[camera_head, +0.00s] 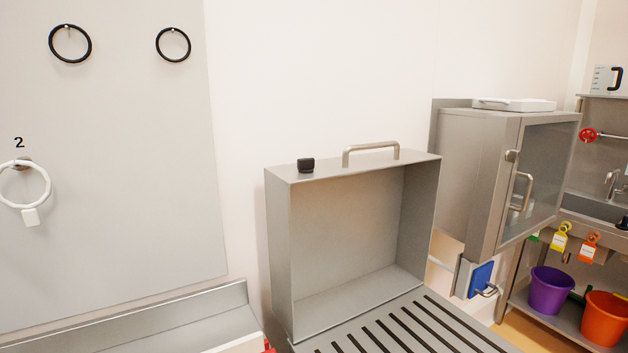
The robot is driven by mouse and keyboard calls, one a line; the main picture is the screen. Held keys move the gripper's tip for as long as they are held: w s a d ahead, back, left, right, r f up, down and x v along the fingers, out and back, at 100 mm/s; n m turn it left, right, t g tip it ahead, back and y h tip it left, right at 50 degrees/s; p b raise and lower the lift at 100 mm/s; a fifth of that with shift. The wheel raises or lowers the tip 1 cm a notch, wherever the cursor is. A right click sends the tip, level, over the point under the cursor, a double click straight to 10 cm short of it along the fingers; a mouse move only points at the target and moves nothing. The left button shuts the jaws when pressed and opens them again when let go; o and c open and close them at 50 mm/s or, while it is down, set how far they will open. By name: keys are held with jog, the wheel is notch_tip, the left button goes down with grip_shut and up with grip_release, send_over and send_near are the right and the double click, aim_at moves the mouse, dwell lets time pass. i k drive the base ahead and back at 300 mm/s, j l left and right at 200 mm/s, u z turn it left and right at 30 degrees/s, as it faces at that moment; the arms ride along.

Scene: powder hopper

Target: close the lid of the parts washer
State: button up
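The parts washer's lid (350,230) stands raised and upright in the middle of the view, so it is open. It is a deep grey metal box shape with its hollow side facing me. A bar handle (371,146) and a small black block (306,165) sit on its upper edge. The washer's slotted grate (415,325) lies uncovered in front of the lid and runs out of the picture at the bottom. My gripper is not in view.
A metal cabinet (482,185) with a glass door stands to the right, close to the lid. Purple (552,288) and orange (606,318) buckets sit on a shelf at far right. A metal ledge (190,327) lies lower left. Black rings (70,43) hang on a wall panel.

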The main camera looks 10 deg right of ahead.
aim_at(347, 237)
jog(key=i+l+z, duration=0.45)
jog(key=i+l, duration=0.3)
jog(key=l, duration=0.15)
